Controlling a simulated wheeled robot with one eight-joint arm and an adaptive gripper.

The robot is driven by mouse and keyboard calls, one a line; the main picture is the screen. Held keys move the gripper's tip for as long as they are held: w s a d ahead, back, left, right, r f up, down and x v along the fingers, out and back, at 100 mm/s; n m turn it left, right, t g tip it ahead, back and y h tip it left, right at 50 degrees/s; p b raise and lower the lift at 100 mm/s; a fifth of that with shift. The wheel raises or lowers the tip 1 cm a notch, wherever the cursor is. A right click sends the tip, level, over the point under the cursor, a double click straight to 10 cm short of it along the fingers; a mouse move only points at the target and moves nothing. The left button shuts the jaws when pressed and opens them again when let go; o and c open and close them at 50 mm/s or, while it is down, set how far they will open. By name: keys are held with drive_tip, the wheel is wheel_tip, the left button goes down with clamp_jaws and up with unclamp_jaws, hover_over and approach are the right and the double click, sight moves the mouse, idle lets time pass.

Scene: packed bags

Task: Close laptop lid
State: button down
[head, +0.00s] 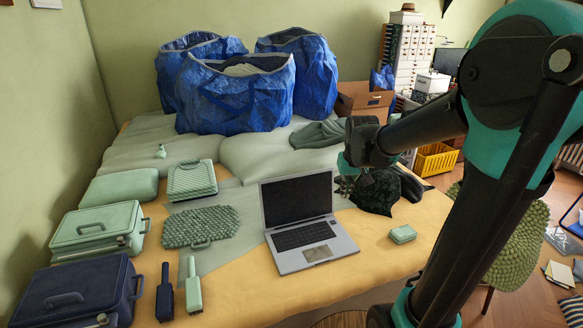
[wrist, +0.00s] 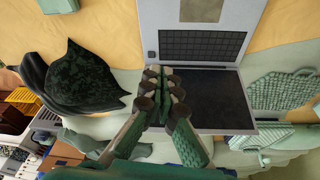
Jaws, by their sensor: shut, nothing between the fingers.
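The laptop (head: 318,241) stands open on the table in the head view, its grey base flat and its dark screen (head: 297,200) raised and facing the front. In the wrist view the laptop shows upside down, with its keyboard (wrist: 202,45) at the top and its screen (wrist: 212,98) below. My gripper (head: 345,160) is behind and to the right of the screen in the head view. In the wrist view its fingertips (wrist: 160,70) are together and empty, overlapping the screen's left edge near the hinge. I cannot tell whether they touch the lid.
Large blue bags (head: 240,95) stand at the back. Green and dark cases (head: 97,230) lie at the left, with a textured green bag (head: 201,228) beside the laptop. A dark patterned cloth (head: 376,190) lies behind right, and a small green box (head: 402,234) at right. Table in front is clear.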

drive_tip(key=w+a+r+n+g, duration=0.1)
drive_tip(key=w+a+r, duration=0.2)
drive_tip(key=w+a, duration=0.6)
drive_tip(key=w+a+r+n+g, duration=0.15)
drive_tip(key=w+a+r, duration=0.25)
drive_tip(key=w+a, duration=0.55)
wheel_tip(320, 180, down, 9)
drive_tip(key=d, duration=0.3)
drive_tip(key=shift+s+t, duration=0.25)
drive_tip(key=shift+t, duration=0.2)
drive_tip(key=shift+s+f, duration=0.1)
drive_tip(key=shift+s, duration=0.05)
